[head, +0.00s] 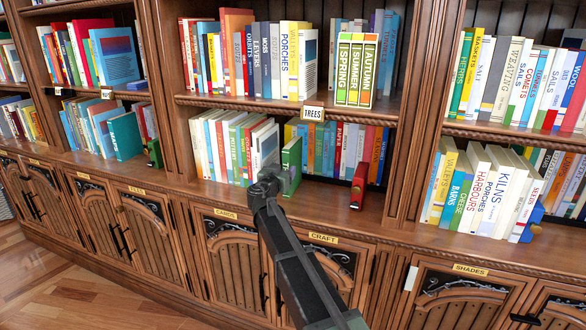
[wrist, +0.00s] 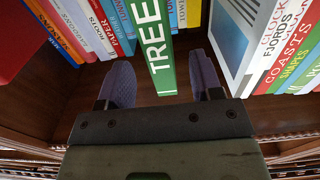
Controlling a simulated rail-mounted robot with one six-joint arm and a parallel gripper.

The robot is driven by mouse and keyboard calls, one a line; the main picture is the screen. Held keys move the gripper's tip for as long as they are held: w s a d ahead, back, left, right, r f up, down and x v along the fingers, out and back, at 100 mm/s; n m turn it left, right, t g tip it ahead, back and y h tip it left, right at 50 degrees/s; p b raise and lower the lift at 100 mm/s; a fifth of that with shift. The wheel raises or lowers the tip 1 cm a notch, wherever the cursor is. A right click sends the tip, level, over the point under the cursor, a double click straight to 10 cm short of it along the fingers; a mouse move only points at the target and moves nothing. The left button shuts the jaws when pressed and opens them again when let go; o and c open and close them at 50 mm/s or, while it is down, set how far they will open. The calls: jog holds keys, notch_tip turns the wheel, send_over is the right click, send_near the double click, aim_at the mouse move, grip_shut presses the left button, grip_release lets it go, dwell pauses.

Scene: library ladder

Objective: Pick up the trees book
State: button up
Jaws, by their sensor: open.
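The trees book is green with white lettering reading "TREE" at the visible part of its spine (wrist: 155,45) in the wrist view. In the head view the green book (head: 292,165) stands upright at the front of the lower middle shelf. My gripper (wrist: 160,78) is open, with its two dark fingers to the left and right of the spine and a gap on each side. Neither finger appears to touch the book. In the head view my gripper (head: 272,180) is at the book's lower left, and my wrist hides the finger detail.
A "TREES" label (head: 313,113) is on the shelf edge above. A row of pale and green books (head: 222,145) stands to the left, and colourful books (head: 345,150) stand behind to the right. A red bookend (head: 359,185) is at the right. The shelf front between is bare.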

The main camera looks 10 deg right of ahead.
jog(key=x, duration=0.6)
jog(key=shift+s+r, duration=0.1)
grip_shut()
